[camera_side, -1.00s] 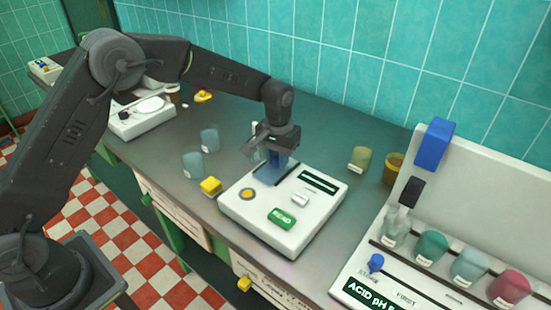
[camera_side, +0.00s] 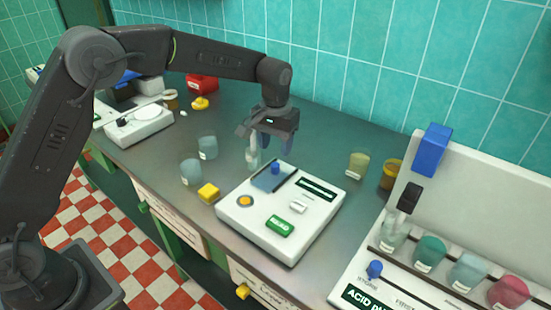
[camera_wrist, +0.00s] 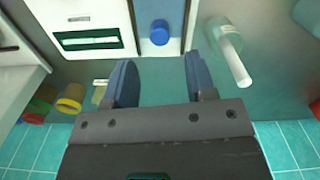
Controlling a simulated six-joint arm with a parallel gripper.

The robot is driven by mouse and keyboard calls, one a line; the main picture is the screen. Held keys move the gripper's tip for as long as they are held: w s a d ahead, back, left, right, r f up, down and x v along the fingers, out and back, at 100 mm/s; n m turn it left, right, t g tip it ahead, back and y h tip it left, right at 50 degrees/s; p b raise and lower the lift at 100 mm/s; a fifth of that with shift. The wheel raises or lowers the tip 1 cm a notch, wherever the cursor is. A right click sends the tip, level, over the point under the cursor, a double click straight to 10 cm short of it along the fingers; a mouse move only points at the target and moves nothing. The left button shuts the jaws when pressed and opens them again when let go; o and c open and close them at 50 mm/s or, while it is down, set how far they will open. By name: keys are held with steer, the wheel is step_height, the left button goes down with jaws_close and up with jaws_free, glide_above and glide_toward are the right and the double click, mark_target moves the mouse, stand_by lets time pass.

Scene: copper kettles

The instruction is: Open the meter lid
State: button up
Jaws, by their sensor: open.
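The white meter (camera_side: 265,232) stands on the dark bench in the middle of the side view. Its blue-grey lid (camera_side: 262,181) lies at the rear left of its top and looks flat. A blue knob (camera_side: 276,169) stands up from the lid; it also shows in the wrist view (camera_wrist: 160,33). My gripper (camera_side: 273,148) is open and empty, raised above and behind the knob. In the wrist view my blue-grey fingers (camera_wrist: 160,68) are spread apart, with the knob beyond their tips, apart from both. The meter's front is outside the wrist view.
A clear glass vessel (camera_side: 253,155) stands close behind-left of the meter; it shows with a white rod in the wrist view (camera_wrist: 225,42). Beakers stand farther left and right. A panel with coloured jars (camera_side: 430,250) is at right.

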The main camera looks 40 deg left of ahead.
mark_target(274, 165)
step_height(274, 165, up, 7)
steer(key=shift+r, duration=0.2)
stand_by(0.3)
steer(key=s+a+r+t, duration=0.1)
steer(key=s+a+r, duration=0.1)
steer(key=s+r, duration=0.45)
steer(key=s+a+r+t, duration=0.2)
steer(key=s+r, duration=0.1)
steer(key=s, duration=0.6)
steer(key=s+a+f+m+t, duration=0.1)
steer(key=s+f, duration=0.1)
steer(key=s, duration=0.6)
steer(key=s+a+f+t, duration=0.1)
steer(key=s+f, duration=0.2)
steer(key=s, duration=0.4)
steer(key=shift+s+a+f+m+t, duration=0.2)
steer(key=shift+s+a+m+t, duration=0.1)
steer(key=shift+s+m, duration=0.1)
